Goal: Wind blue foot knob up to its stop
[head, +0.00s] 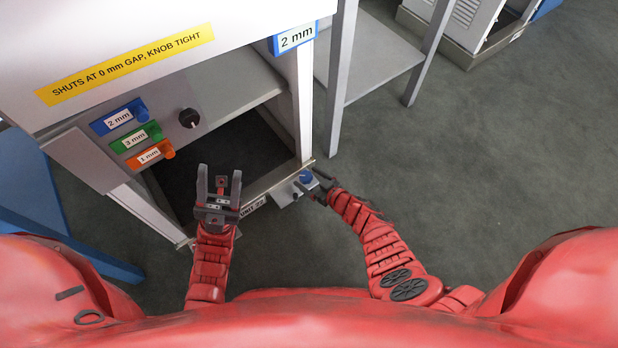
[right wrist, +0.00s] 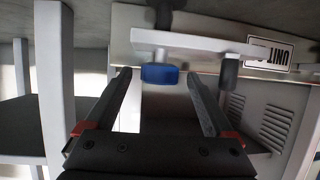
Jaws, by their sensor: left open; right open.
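The blue foot knob (head: 306,176) sits on a small grey bracket at the front right foot of the dispenser frame. In the right wrist view the blue knob (right wrist: 160,74) hangs under a pale plate, between the lines of my two fingers and just beyond or level with their tips. My right gripper (head: 322,184) is open beside the knob; it also shows in the right wrist view (right wrist: 158,76). I cannot tell whether a finger touches the knob. My left gripper (head: 220,174) is open and empty in front of the frame's dark opening.
A panel holds blue (head: 119,116), green (head: 137,136) and orange (head: 150,154) labelled tabs and a black knob (head: 189,118). A blue "2 mm" tag (head: 295,37) is on the right post. A grey stand (head: 378,60) stands to the right. Floor at right is clear.

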